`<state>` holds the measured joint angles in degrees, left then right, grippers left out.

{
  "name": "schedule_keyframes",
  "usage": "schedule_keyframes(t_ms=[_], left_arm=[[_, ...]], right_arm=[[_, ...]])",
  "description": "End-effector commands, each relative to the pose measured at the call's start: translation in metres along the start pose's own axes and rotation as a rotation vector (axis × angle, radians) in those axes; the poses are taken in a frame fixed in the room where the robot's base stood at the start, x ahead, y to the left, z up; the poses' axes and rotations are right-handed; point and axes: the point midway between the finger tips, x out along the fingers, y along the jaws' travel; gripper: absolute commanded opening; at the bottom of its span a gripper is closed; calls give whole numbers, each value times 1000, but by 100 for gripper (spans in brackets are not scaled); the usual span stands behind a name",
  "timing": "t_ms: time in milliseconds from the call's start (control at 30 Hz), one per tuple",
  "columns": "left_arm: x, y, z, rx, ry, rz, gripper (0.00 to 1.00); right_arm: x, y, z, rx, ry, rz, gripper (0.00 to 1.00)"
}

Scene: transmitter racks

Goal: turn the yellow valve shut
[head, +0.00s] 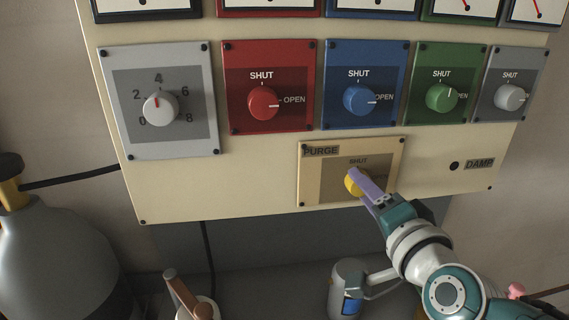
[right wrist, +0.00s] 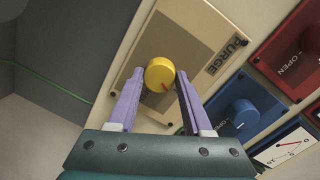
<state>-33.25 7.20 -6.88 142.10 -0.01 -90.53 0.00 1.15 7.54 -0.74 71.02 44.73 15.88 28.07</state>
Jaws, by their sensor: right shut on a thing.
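The yellow valve (head: 353,184) is a round knob on a beige PURGE plate (head: 316,185), low on the panel, with SHUT printed above it. My right gripper (head: 354,178) covers part of the knob and hides the print at its right. In the right wrist view the yellow valve (right wrist: 160,73) sits between the two purple fingers of my right gripper (right wrist: 160,76), which is shut on it. A short dark red mark shows at the knob's lower right there. Its exact setting against the print is unclear. My left gripper is not in view.
Red (head: 263,103), blue (head: 361,100) and green (head: 441,97) knobs sit in a row above, with a grey dial (head: 160,106) at left. A DAMP label (head: 480,163) is at right. A grey cylinder (head: 60,260) stands at left. Lower objects are partly cut off.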

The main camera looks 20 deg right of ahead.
Motion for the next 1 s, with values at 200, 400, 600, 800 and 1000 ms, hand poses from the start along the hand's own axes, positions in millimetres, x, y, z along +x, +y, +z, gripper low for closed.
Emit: schedule_keyframes(t_ms=[200,400,600,800,1000], left_arm=[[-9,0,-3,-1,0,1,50],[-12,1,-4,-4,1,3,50],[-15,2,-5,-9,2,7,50],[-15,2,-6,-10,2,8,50],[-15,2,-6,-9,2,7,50]], right_arm=[[0,-2,0,-181,11,14,0],[0,-1,1,-311,18,24,0],[0,0,0,-393,23,30,0],[0,0,1,-430,26,31,0],[0,0,1,-439,27,31,0]])
